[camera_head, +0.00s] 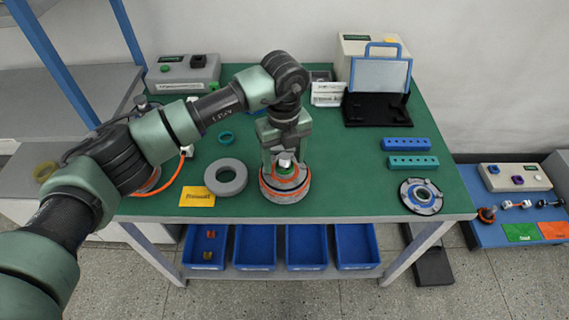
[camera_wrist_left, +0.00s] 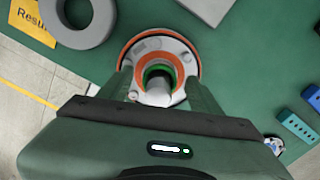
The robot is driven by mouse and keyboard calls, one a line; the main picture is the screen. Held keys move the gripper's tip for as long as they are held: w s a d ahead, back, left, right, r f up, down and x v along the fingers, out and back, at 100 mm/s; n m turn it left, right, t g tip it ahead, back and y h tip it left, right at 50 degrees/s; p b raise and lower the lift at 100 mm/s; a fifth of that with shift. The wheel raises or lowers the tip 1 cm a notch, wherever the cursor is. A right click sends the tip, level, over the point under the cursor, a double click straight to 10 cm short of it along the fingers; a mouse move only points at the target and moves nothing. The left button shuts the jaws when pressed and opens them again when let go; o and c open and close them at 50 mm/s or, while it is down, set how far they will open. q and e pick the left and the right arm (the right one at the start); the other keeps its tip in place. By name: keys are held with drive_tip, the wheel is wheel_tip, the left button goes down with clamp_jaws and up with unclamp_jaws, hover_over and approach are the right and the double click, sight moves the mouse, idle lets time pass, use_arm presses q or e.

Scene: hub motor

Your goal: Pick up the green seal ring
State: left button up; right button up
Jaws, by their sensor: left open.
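My left gripper (camera_head: 284,166) points down over the round hub motor part (camera_head: 287,193) at the table's front middle. In the left wrist view its fingers (camera_wrist_left: 158,80) are open, one on each side of the hub's central shaft (camera_wrist_left: 158,85). A green ring (camera_wrist_left: 158,69) shows around that shaft, inside an orange ring; whether the fingers touch anything is unclear. In the head view the gripper hides the hub's centre. A separate teal ring (camera_head: 226,138) lies flat on the green table, left of the gripper. My right gripper is not in view.
A grey ring (camera_head: 226,177) and a yellow label (camera_head: 197,197) lie left of the hub. Two hole blocks (camera_head: 412,162), a disc (camera_head: 421,196) and a black stand (camera_head: 376,108) are at the right. Blue bins (camera_head: 306,247) sit below. Table (camera_head: 340,180) right of the hub is clear.

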use_arm(q)
clamp_jaws()
